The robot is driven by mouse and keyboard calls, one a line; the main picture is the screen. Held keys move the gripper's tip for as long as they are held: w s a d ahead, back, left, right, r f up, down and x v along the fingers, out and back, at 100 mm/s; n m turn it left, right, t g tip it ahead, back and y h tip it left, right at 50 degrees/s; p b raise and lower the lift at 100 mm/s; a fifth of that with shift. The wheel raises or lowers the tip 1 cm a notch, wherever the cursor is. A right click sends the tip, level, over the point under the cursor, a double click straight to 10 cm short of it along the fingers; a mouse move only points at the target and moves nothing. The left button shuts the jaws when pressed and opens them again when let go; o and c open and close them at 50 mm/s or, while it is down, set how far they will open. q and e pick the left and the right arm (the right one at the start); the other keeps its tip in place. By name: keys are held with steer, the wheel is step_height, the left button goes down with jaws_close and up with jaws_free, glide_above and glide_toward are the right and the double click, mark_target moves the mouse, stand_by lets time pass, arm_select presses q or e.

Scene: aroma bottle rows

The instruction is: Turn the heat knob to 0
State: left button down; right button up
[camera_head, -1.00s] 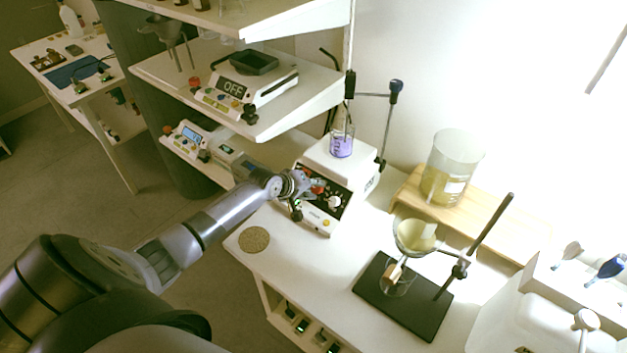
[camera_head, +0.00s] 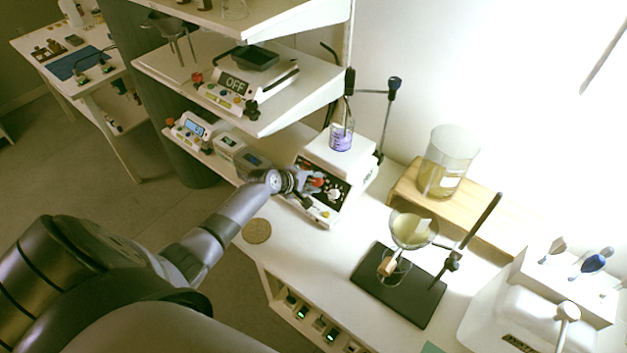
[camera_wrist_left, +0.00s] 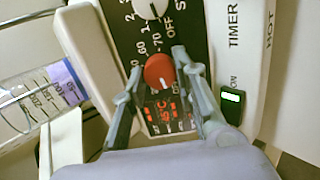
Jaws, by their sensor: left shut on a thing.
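The heat knob (camera_wrist_left: 159,71) is a red round knob with a white pointer line, on the black front panel of the white hotplate stirrer (camera_head: 337,157). In the wrist view the fingers of my left gripper (camera_wrist_left: 163,75) stand on either side of the knob, shut on it. In the head view the left gripper (camera_head: 312,181) is at the panel and partly covers it. A red-lit display (camera_wrist_left: 160,112) shows between the fingers, seemingly reading 45 °C. A white knob (camera_wrist_left: 150,8) sits beside the red one. My right gripper is not in view.
A beaker of purple liquid (camera_head: 342,137) stands on the stirrer's plate. Shelves with a balance (camera_head: 250,82) are to the upper left. A stand with a funnel (camera_head: 411,228) and a large beaker (camera_head: 447,165) are to the right.

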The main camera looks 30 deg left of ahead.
arm_select(q)
steer(key=c, duration=1.3)
jaws_free()
steer(key=v, duration=1.2)
steer(key=shift+s, duration=0.1)
